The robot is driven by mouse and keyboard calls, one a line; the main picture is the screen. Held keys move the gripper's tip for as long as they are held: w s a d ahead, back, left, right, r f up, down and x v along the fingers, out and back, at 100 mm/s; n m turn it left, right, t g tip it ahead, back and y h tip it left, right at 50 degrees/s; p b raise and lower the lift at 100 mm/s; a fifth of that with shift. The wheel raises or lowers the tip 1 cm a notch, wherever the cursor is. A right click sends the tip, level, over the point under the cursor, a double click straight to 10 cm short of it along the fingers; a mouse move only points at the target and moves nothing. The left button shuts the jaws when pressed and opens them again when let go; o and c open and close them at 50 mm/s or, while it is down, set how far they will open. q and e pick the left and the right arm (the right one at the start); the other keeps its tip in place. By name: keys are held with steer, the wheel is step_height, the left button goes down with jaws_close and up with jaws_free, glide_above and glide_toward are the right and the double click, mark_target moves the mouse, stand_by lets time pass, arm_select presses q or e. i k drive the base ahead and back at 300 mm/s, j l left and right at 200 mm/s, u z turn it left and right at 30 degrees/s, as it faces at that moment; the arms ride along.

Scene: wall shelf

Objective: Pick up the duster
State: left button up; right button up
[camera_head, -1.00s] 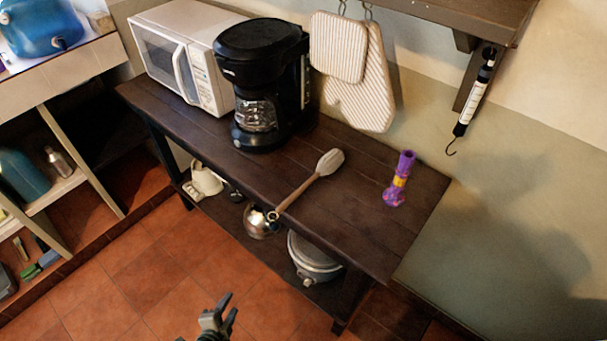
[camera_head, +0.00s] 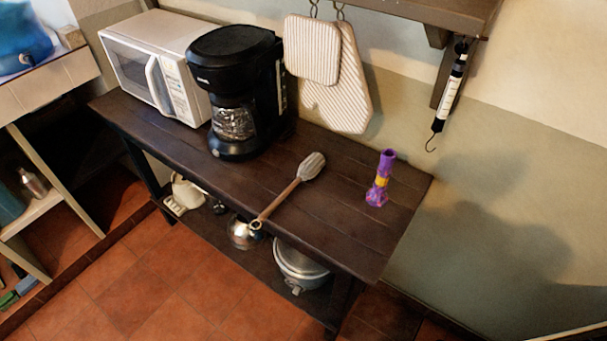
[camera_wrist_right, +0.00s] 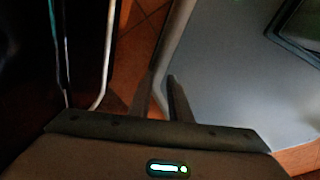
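The duster (camera_head: 283,196) lies on the dark wooden table (camera_head: 330,235), with a pale grey head (camera_head: 312,166) towards the back and a wooden handle reaching the table's front edge. Nothing holds it. Neither gripper shows in the head view. In the right wrist view, my right gripper (camera_wrist_right: 161,88) has its two dark fingers a little apart with nothing between them; the duster is not in that view. My left gripper is out of view.
A black coffee maker (camera_head: 237,90) and white microwave (camera_head: 150,70) stand left on the table. A purple-yellow object (camera_head: 380,178) stands right of the duster. Striped oven mitts (camera_head: 338,80) hang above. A silver pot (camera_head: 298,263) sits on the lower shelf. The floor in front is clear.

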mark_target(311, 166)
steer(key=i+j, duration=0.15)
steer(key=j, duration=0.2)
steer(key=i+j, duration=0.15)
steer(key=j, duration=0.2)
steer(key=i+j, duration=0.15)
steer(key=j, duration=0.25)
steer(key=i+j, duration=0.15)
steer(key=j, duration=0.2)
steer(key=i+j, duration=0.15)
steer(key=j, duration=0.2)
steer(key=z, duration=1.3)
